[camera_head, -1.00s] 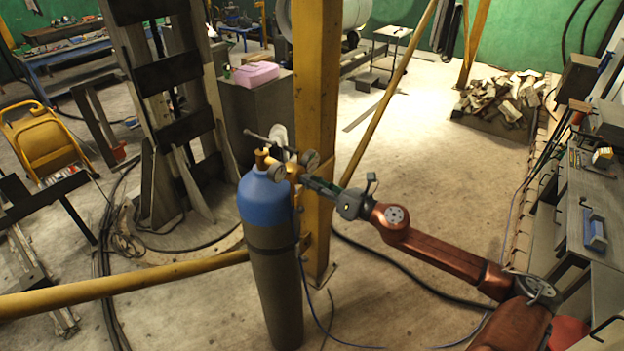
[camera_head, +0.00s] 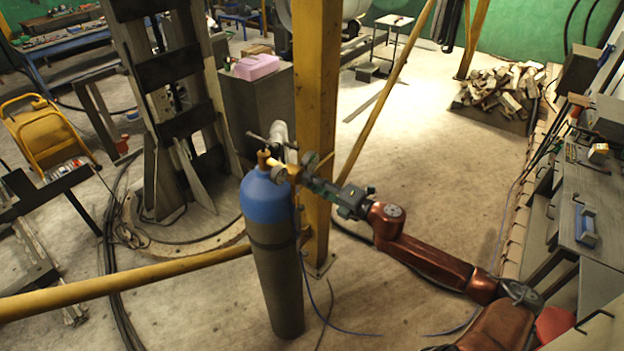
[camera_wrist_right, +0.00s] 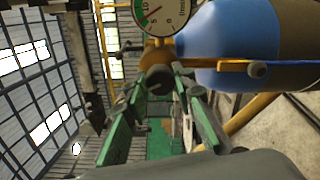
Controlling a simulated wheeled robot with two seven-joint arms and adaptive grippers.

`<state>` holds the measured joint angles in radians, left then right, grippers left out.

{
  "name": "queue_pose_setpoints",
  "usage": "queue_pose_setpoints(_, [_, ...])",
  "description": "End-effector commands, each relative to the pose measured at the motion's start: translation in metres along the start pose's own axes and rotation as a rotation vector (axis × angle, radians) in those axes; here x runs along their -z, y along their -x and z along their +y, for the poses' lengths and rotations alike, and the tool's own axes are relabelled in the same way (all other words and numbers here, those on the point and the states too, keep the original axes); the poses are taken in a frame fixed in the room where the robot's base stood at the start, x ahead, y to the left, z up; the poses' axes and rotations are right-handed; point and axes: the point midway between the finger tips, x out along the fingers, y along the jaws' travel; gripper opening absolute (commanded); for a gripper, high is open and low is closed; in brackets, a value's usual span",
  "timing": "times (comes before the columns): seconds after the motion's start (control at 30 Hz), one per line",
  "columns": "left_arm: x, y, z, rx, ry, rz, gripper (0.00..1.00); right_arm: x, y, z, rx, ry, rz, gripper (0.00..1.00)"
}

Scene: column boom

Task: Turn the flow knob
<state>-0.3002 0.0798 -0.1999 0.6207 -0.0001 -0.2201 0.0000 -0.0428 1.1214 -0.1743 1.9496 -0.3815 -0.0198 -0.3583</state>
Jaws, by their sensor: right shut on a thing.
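The flow knob (camera_wrist_right: 158,77) is a small dark round part at the end of the brass regulator in the right wrist view. My right gripper (camera_wrist_right: 160,88) has its green-and-grey fingers closed around it. In the head view my right gripper (camera_head: 307,182) reaches from the right to the regulator (camera_head: 292,172), and the knob is hidden at the fingertips. The regulator sits on top of a blue-topped, grey gas cylinder (camera_head: 268,202) standing upright. A round gauge (camera_wrist_right: 145,14) with a green band and red needle shows above the knob. My left gripper is not in view.
A yellow post (camera_head: 316,70) stands right behind the cylinder, with a slanted yellow brace beside it. A yellow rail (camera_head: 130,284) crosses at lower left. Hoses lie on the floor. A workbench (camera_head: 590,190) runs along the right. The floor at middle right is clear.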

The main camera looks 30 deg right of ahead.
Motion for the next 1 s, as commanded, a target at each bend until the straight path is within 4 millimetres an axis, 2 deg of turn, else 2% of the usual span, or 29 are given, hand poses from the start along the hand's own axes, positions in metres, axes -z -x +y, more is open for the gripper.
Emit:
queue_pose_setpoints(0.3, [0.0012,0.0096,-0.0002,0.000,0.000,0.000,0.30,-0.0015,0.0001,0.0003,0.001,-0.119,0.000,0.00])
queue_pose_setpoints(0.83, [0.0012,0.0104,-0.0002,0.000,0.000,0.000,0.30,-0.0015,0.0001,-0.0006,0.001,-0.141,0.000,0.00])
queue_pose_setpoints(0.87, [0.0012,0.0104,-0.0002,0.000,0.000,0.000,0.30,-0.0015,0.0001,-0.0006,0.001,-0.141,0.000,0.25])
queue_pose_setpoints(1.0, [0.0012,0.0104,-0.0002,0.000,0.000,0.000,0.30,-0.0011,0.0001,-0.0005,0.001,-0.141,0.001,0.34])
